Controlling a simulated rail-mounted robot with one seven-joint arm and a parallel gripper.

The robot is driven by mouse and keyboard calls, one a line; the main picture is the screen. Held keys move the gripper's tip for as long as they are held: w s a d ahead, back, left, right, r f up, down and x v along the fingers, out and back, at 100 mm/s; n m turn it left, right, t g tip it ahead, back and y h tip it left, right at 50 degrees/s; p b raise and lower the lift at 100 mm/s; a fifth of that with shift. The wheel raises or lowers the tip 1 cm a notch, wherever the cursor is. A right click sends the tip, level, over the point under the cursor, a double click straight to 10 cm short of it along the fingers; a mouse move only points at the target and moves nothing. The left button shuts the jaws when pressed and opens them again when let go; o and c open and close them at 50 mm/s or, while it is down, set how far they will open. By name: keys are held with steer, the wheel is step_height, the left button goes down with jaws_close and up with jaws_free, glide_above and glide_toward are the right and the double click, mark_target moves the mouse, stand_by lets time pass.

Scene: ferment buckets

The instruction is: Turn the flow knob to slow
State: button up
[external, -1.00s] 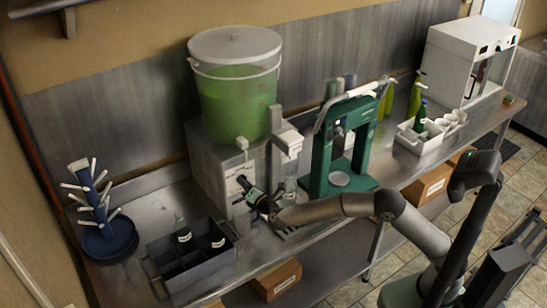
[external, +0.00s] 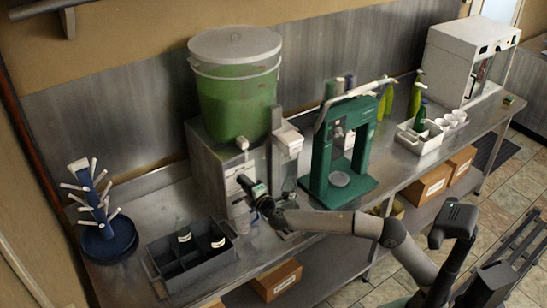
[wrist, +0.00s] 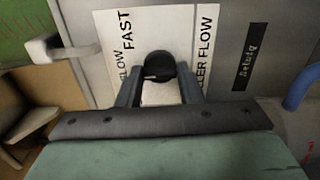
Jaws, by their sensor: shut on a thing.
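The flow knob (wrist: 158,66) is a round black knob on a white label plate (wrist: 205,25) in the wrist view. The plate reads "FAST" and "FILLER FLOW", with the text turned sideways; part of the lettering is hidden. My gripper (wrist: 159,88) has one finger on each side of the knob and is shut on it. I cannot tell which mark the knob points to. In the external view my gripper (external: 250,190) is at the front of the grey filler box (external: 208,165), below the green bucket (external: 236,100), and hides the knob.
A white tap (wrist: 42,48) sticks out beside the plate in the wrist view. A green press (external: 325,160) stands to the right of the filler. A dark crate with bottles (external: 215,268) and a blue bottle rack (external: 108,240) stand to the left. The counter between is narrow.

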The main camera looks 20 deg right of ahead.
steer(key=shift+m, duration=0.3)
steer(key=o, duration=1)
steer(key=shift+s, duration=0.15)
steer(key=b+v, duration=0.2)
steer(key=v, duration=1.5)
